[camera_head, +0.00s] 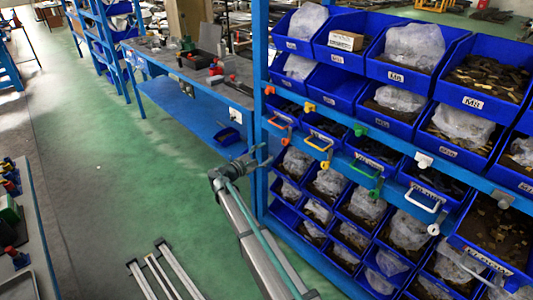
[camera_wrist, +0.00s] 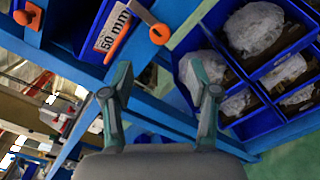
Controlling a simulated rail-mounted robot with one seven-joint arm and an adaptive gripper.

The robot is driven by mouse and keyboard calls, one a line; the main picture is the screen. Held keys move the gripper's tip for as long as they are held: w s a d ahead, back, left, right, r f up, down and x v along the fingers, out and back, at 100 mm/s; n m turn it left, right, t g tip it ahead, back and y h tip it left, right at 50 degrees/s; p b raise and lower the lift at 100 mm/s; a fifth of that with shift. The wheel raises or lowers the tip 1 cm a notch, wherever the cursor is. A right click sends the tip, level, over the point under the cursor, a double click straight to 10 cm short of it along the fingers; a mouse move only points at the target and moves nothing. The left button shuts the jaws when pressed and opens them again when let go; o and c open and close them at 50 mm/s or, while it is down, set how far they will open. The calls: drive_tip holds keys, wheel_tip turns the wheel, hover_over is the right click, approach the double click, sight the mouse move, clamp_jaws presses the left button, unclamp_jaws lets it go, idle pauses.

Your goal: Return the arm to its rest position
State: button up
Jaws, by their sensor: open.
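My gripper (camera_wrist: 161,72) shows in the wrist view with its two dark, teal-edged fingers spread apart and nothing between them. In the head view my grey arm (camera_head: 249,232) reaches up from the bottom centre, and the gripper end (camera_head: 252,160) is beside the blue upright of the bin rack (camera_head: 262,95). Its fingertips are hard to make out there. In the wrist view the fingers point toward the rack, near an orange knob (camera_wrist: 160,34) and a bin labelled 50 mm (camera_wrist: 112,27). Whether they touch the rack I cannot tell.
Blue bins (camera_head: 408,75) with bagged and loose parts fill the rack at the right. Coloured handles (camera_head: 318,143) jut from its middle rail. A blue workbench (camera_head: 190,75) stands behind. Green floor (camera_head: 130,170) is open at the left, with metal rails (camera_head: 165,275) at the bottom.

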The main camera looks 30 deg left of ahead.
idle(0.4)
drive_tip(key=s+d+f+m+g, duration=0.4)
drive_tip(key=s+d+f, duration=0.2)
drive_tip(key=d+f, duration=0.5)
drive_tip(key=s+d+f+m+g, duration=0.3)
drive_tip(key=s+d+f+g, duration=0.25)
drive_tip(key=d+f, duration=0.55)
drive_tip(key=s+d+f+m+g, duration=0.4)
drive_tip(key=s+d+f, duration=0.3)
drive_tip(key=d+f, duration=0.35)
drive_tip(key=s+d+f+m+g+y, duration=0.2)
drive_tip(key=s+d, duration=0.6)
drive_tip(key=s, duration=0.4)
drive_tip(key=s+d+f+m+g+y, duration=0.2)
drive_tip(key=s+d+f+m+g, duration=0.2)
drive_tip(key=s+d, duration=0.5)
drive_tip(key=s+d+f+m+g+y, duration=0.2)
drive_tip(key=s+d, duration=0.7)
drive_tip(key=s, duration=0.7)
drive_tip(key=f+m+g, duration=0.1)
drive_tip(key=m+g, duration=0.1)
drive_tip(key=m, duration=0.1)
drive_tip(key=shift+f, duration=0.15)
